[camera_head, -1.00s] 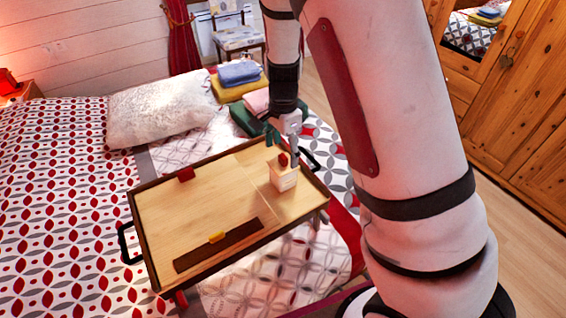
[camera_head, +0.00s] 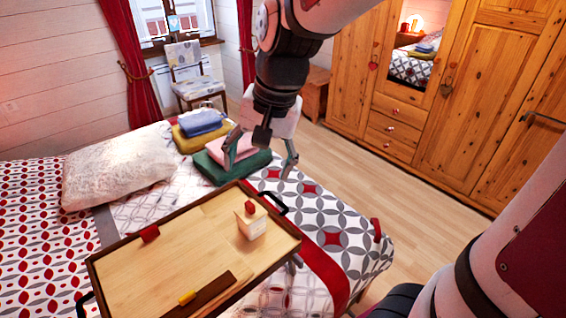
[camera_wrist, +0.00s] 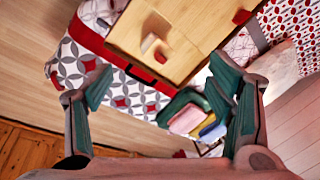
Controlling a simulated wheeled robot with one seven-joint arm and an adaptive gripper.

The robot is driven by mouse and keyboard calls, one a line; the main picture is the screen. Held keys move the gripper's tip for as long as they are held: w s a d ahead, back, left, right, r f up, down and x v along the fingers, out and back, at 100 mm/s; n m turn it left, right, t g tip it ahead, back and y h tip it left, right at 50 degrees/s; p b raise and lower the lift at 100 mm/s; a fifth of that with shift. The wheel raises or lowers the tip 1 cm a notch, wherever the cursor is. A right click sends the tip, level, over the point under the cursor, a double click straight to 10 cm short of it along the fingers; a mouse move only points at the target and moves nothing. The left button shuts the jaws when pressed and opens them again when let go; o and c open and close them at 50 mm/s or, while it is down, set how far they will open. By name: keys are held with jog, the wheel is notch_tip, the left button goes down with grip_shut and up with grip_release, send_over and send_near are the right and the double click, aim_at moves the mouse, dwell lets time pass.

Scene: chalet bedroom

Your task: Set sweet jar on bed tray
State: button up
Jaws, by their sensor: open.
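The sweet jar (camera_head: 250,222), a small pale box shape with a red top, stands upright on the right part of the wooden bed tray (camera_head: 180,245). In the wrist view the jar (camera_wrist: 150,43) also shows on the tray (camera_wrist: 190,25), near its red-marked edge. My gripper (camera_head: 259,168) is open and empty, raised above and behind the tray, over the bed's far edge in the head view. Its two green-padded fingers are spread wide in the wrist view (camera_wrist: 160,95), and nothing is between them near the fingertips.
Folded towels (camera_head: 230,155) in several colours lie on the bed behind the tray. A pillow (camera_head: 118,168) lies to the left. A dark strip with a yellow piece (camera_head: 188,297) lies at the tray's front. A wooden wardrobe (camera_head: 455,110) stands right, past clear floor.

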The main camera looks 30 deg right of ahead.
jog(key=s+r+n+t, duration=0.1)
jog(key=s+r+n, duration=0.1)
jog(key=s, duration=0.4)
jog(key=s+d+r+n+t+h, duration=0.1)
jog(key=s+r+n, duration=0.2)
jog(key=s+n, duration=0.2)
jog(key=shift+s+d+r+t+h, duration=0.15)
jog(key=shift+s+t+h, duration=0.2)
jog(key=shift+s, duration=0.75)
